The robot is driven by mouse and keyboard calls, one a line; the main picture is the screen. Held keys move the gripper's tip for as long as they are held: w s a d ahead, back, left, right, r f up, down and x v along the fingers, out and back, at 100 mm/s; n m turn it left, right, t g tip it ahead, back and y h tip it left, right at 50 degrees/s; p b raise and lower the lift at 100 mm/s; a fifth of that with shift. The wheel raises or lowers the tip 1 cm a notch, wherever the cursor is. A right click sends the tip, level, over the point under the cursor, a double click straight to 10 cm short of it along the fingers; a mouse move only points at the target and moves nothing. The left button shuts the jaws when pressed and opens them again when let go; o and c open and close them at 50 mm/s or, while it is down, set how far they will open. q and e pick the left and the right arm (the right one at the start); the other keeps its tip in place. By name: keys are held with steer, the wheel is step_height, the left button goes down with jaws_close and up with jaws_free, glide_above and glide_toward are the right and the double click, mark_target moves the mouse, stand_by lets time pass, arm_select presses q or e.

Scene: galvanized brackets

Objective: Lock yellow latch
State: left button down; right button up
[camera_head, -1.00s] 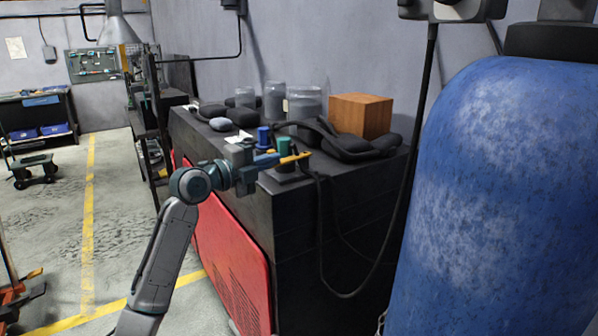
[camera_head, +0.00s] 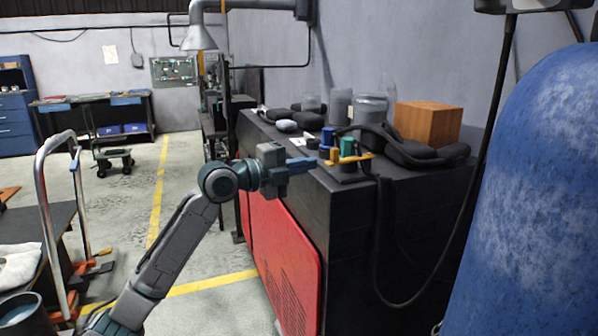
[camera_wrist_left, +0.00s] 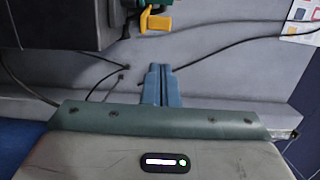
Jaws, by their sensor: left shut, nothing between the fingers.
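The yellow latch (camera_head: 350,159) is on a fitting with a green top (camera_head: 348,145), on the front corner of the black cabinet (camera_head: 350,215). In the left wrist view the yellow latch (camera_wrist_left: 155,21) is at the top edge, partly cut off. My left gripper (camera_head: 306,165) is shut and empty, its blue fingers pointing right, just left of the latch in the head view. In the left wrist view its fingertips (camera_wrist_left: 160,70) are below the latch in the picture, with a clear gap. My right gripper is in neither view.
A blue fitting (camera_head: 327,137) stands beside the green one. Glass jars (camera_head: 369,108), a wooden block (camera_head: 428,123), and black pads and hoses (camera_head: 420,155) are behind. A blue tank (camera_head: 530,200) fills the right. The floor at left is partly open; a cart (camera_head: 60,230) stands there.

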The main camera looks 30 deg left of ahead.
arm_select(q)
steer(key=shift+s+a+f, duration=0.1)
steer(key=shift+s+a, duration=0.3)
steer(key=shift+a, duration=0.25)
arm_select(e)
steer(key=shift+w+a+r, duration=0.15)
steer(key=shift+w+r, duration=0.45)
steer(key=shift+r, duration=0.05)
arm_select(q)
steer(key=shift+w+f, duration=0.1)
